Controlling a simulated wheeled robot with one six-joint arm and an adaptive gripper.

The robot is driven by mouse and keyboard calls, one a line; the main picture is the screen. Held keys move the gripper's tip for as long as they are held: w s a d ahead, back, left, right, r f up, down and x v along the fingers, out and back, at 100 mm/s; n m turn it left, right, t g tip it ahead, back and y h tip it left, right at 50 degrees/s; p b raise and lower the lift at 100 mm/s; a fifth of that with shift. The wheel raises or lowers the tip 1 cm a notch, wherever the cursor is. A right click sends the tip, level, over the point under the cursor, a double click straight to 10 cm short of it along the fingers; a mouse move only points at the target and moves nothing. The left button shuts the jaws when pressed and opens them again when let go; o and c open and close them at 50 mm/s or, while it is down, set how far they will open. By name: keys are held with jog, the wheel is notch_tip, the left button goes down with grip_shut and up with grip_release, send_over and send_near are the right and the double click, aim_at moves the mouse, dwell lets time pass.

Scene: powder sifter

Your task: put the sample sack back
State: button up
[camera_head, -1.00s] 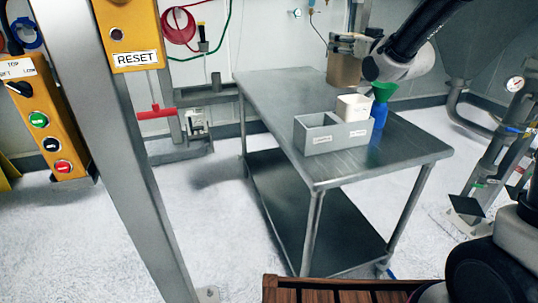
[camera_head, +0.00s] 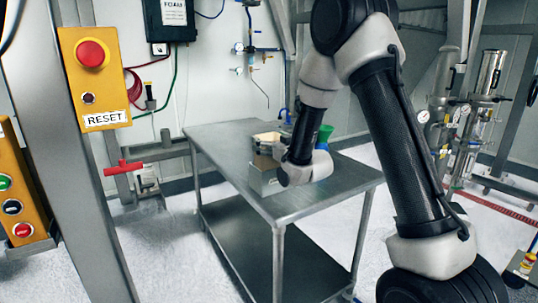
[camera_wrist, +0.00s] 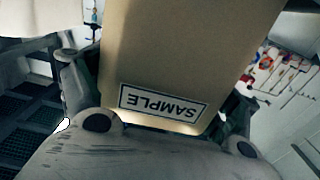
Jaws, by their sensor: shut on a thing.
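The sample sack (camera_wrist: 185,60) is a brown box-like bag with a white label reading SAMPLE, upside down in the wrist view. My gripper (camera_wrist: 155,95) is shut on it, with a finger at either side. In the head view my wrist hides the gripper and most of what it holds. A tan and cream shape (camera_head: 266,139) shows just left of my wrist; I cannot tell whether it is the sack or the white container seen earlier. The sack's base and any contact below it are hidden.
A steel table (camera_head: 225,138) with a lower shelf stands mid-room. On it are a grey divided box (camera_head: 262,178), partly covered by my arm, and a green funnel (camera_head: 325,132). A yellow RESET panel (camera_head: 103,97) is at left. The table's front left is clear.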

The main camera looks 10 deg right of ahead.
jog(key=shift+f, duration=2.2)
jog(key=o, duration=1.1)
jog(key=shift+o, duration=0.2)
